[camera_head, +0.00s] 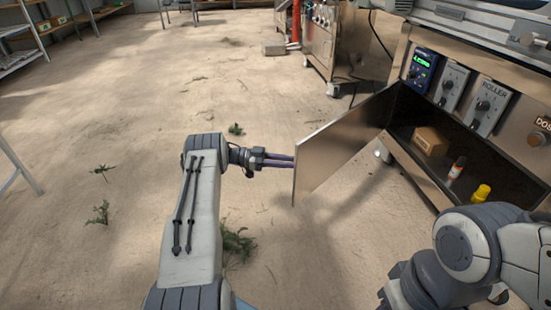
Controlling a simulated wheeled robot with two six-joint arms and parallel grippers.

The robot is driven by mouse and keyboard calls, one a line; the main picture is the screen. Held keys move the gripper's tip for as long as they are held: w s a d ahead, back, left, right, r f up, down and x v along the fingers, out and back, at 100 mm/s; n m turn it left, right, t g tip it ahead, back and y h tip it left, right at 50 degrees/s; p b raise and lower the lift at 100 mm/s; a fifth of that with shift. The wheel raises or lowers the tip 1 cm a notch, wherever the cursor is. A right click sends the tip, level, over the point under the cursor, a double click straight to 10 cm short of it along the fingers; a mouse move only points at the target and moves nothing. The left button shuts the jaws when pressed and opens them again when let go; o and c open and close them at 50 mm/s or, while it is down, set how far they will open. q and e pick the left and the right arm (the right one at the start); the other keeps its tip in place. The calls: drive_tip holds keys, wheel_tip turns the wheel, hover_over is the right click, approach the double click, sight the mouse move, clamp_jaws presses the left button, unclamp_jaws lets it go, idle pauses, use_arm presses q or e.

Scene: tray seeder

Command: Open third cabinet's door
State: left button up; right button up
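A metal cabinet door (345,141) stands swung out from the front of the machine at right. The open cabinet (405,115) behind it shows a dark interior. It holds a small brown box (429,141), a white bottle with a red-brown cap (457,168) and a yellow bottle (480,194). My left gripper (280,160) is at the door's free edge, on its left side, with its fingers pointing right. The fingertips end at the door's edge, and I cannot tell whether they touch it or how far apart they are. My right arm is at the lower right; its gripper does not show.
A control panel with a blue display (421,69) and knobs sits above the cabinet. Another metal machine (319,40) stands at the back. Shelves (22,42) line the left. The floor between is mostly clear, with scattered green plant bits (237,245).

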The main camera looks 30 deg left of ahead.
use_arm(q)
drive_tip(key=v, duration=0.7)
drive_tip(key=shift+a, duration=0.4)
drive_tip(key=shift+s, duration=0.1)
